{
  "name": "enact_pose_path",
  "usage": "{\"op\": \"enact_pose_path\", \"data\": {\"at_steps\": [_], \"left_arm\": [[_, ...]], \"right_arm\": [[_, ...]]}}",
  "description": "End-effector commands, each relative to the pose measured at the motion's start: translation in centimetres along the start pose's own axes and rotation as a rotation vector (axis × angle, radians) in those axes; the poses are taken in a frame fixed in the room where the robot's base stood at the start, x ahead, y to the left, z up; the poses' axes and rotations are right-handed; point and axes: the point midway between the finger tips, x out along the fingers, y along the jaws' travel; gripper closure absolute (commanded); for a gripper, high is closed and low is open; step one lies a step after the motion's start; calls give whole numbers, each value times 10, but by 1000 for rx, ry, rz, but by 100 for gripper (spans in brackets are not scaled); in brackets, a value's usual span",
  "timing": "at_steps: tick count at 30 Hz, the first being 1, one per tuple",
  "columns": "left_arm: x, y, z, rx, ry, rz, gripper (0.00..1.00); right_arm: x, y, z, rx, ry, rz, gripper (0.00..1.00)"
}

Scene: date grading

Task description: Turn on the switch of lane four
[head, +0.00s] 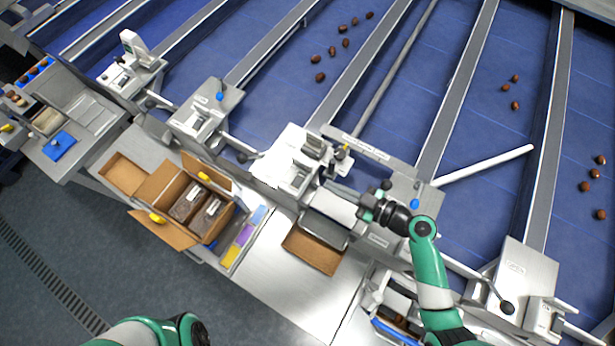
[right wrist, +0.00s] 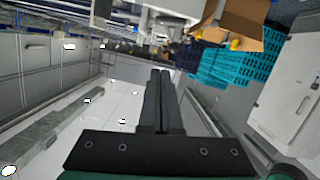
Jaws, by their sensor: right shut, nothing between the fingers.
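My right gripper (head: 328,183) reaches left over the metal machine row in the head view. Its fingers are shut with nothing between them, as the right wrist view also shows (right wrist: 160,98). Blue knobs sit on a unit to the left (head: 220,97) and on a plate to the right (head: 415,203). No lane number is legible, so I cannot tell which switch is lane four's. Only part of my left arm shows, at the bottom left.
Blue conveyor lanes (head: 390,100) with metal dividers carry scattered brown dates (head: 320,77). A white rod (head: 485,165) crosses a lane at the right. An open cardboard box (head: 165,186) with packs stands left of a bare steel counter (head: 270,287). A black-knobbed lever (head: 507,307) is at lower right.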

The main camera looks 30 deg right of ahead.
Motion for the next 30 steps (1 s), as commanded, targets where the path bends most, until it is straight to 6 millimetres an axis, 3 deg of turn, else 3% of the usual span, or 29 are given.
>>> {"op": "enact_pose_path", "data": {"at_steps": [1, 3, 10, 13, 17, 18, 24, 30], "left_arm": [[-16, 0, 14, 0, -1, 0, 100], [-27, 0, 25, 0, -1, 0, 100], [-62, 0, 58, 0, -1, 0, 100], [-72, 0, 67, 0, -1, 0, 100], [-64, 0, 59, 0, 0, 0, 100], [-67, 0, 62, 0, 1, 0, 100], [-71, 0, 66, 0, 0, 0, 100], [-71, 0, 66, 0, -1, 0, 100]], "right_arm": [[7, -2, 10, -6, 4, -1, 100], [14, -2, 11, -7, 5, 0, 100], [44, -2, 9, -6, 7, 2, 100], [66, -2, 7, -5, 6, 0, 100], [91, 0, -2, 0, 2, 0, 100], [93, -1, 8, 3, -1, 2, 100], [98, 0, 34, 2, 1, 4, 100], [99, 0, 38, 1, 3, 5, 100]]}}
